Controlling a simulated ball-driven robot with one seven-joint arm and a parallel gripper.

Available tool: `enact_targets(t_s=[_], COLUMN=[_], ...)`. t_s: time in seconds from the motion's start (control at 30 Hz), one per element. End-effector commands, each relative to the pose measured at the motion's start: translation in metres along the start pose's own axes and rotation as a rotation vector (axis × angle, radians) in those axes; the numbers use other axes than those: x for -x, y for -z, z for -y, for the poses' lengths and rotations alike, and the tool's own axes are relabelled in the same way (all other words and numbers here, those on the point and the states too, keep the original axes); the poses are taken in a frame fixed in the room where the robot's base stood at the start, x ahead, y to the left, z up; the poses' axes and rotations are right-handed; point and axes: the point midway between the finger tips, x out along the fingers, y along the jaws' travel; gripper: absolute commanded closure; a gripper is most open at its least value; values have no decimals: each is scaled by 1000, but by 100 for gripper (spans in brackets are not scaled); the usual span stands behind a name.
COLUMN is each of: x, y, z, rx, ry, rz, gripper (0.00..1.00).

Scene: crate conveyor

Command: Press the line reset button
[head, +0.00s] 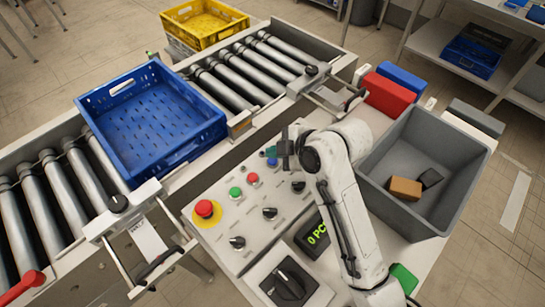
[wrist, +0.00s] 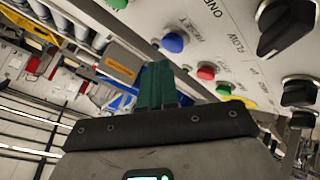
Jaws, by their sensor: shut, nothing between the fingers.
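The control panel (head: 225,233) carries a blue button (head: 271,152) at its far end. In the wrist view the blue button (wrist: 173,42) has lettering beside it that reads like RESET. My gripper (wrist: 156,68) is shut and empty, its green fingertips just left of and below the blue button in that view, with a narrow gap between them in the picture. In the head view my gripper (head: 274,158) is over the far end of the panel, by the blue button and partly crowding it. I cannot tell the fingertips' height above the panel.
Red (head: 253,179) and green (head: 235,192) buttons, a red emergency stop (head: 204,208) and several black knobs are on the panel. A blue crate (head: 205,140) sits on the roller conveyor, a yellow crate (head: 203,40) behind. A grey bin (head: 467,190) stands right of my arm.

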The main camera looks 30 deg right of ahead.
Motion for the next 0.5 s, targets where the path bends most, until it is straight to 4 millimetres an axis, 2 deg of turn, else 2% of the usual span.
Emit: enact_targets(t_s=[0.17,0.5], x=[2,22], y=[1,16], z=[-2,-16], rx=[0,0], ry=[-1,-2], rz=[0,0], gripper=[100,100])
